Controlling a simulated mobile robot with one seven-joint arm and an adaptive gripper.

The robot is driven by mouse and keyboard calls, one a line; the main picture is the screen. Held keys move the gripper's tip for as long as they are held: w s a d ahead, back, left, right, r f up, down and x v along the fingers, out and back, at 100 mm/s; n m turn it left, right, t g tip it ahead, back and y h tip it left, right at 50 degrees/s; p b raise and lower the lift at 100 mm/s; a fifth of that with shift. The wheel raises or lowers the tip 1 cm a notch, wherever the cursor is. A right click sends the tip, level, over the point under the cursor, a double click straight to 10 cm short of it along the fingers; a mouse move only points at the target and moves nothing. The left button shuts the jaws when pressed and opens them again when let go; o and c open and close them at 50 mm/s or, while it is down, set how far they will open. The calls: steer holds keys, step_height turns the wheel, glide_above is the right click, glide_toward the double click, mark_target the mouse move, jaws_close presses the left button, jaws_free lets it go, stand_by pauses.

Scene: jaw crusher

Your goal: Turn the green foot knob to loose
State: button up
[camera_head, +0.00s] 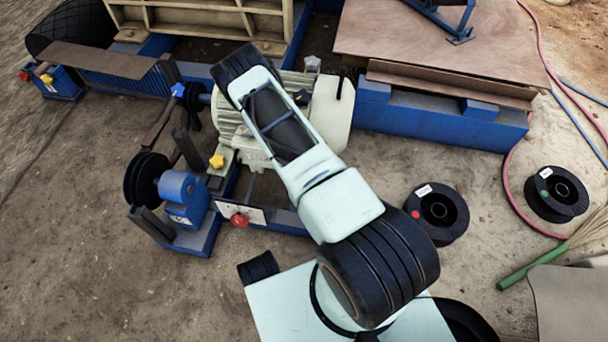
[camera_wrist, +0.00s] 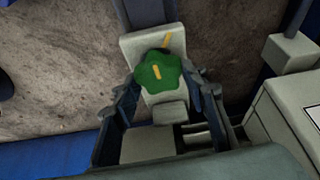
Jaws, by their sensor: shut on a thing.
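The green foot knob (camera_wrist: 158,80) shows in the wrist view, a lobed knob on a grey foot plate (camera_wrist: 138,45). It bears a short upright yellow line. A yellow mark (camera_wrist: 167,39) lies on the plate beyond it, slightly right of that line. My gripper (camera_wrist: 160,88) reaches around the knob, with one dark finger on each side, and is shut on it. In the head view my arm crosses the grey motor (camera_head: 233,120), and the green knob and my fingertips are hidden.
The head view shows a yellow knob (camera_head: 216,161), a red knob (camera_head: 239,220), a blue knob (camera_head: 178,90) and a pale knob (camera_head: 312,63) around the motor. A black pulley (camera_head: 146,180) stands left. Black spools (camera_head: 437,212) and hoses lie on the ground at right.

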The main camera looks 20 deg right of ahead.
steer(key=n, duration=0.2)
steer(key=n+y, duration=0.1)
steer(key=n, duration=0.1)
steer(key=n+y, duration=0.1)
steer(key=n, duration=0.1)
steer(key=shift+d+n+t, duration=0.25)
steer(key=shift+n+t, duration=0.05)
steer(key=n+y, duration=0.2)
steer(key=n, duration=0.3)
steer(key=shift+d+n, duration=0.15)
steer(key=shift+n, duration=0.15)
steer(key=shift+y, duration=0.3)
steer(key=shift+g, duration=0.5)
steer(key=o, duration=1.2)
steer(key=shift+c, duration=0.2)
steer(key=shift+r, duration=0.1)
